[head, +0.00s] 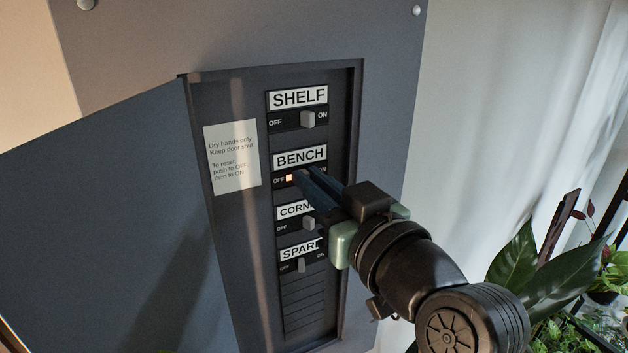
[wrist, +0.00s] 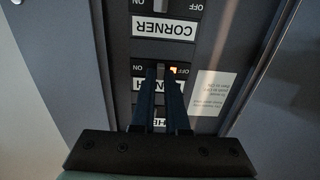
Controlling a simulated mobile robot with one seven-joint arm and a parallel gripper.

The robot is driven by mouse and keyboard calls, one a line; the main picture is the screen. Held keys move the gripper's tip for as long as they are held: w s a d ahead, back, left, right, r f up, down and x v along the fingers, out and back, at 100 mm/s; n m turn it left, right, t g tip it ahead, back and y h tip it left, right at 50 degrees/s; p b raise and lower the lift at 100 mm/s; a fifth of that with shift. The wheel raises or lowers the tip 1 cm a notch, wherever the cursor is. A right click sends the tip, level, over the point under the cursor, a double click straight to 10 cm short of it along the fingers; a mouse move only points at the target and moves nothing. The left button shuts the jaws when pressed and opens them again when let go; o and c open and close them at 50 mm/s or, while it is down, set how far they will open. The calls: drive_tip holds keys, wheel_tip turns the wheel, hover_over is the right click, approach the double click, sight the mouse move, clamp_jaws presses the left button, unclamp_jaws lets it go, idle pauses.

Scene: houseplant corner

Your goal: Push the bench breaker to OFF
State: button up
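The bench breaker (head: 289,178) is the second row of the panel, under the BENCH label (head: 300,158). An orange light shows by its OFF mark, and it also shows in the wrist view (wrist: 173,70). My gripper (head: 303,176) reaches into this row from the right, its fingertips at the breaker just right of the light. In the wrist view the two dark fingers (wrist: 160,76) stand a little apart, with a narrow gap between them.
The shelf breaker (head: 308,119) is above; the corner breaker (head: 308,223) and spare breaker (head: 301,265) are close below. The panel door (head: 100,220) hangs open at left. A paper notice (head: 232,158) is left of the breakers. Plants (head: 520,265) stand at lower right.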

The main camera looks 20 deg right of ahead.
clamp_jaws()
drive_tip(key=shift+a+m+h+p, duration=0.25)
drive_tip(key=shift+m+h, duration=0.4)
drive_tip(key=shift+h, duration=0.4)
drive_tip(key=shift+a+m+h+p, duration=0.15)
drive_tip(key=shift+a+m+h, duration=0.1)
drive_tip(key=shift+m+h, duration=0.6)
drive_tip(key=o, duration=0.6)
unclamp_jaws()
drive_tip(key=shift+o, duration=0.2)
drive_tip(key=shift+s, duration=0.1)
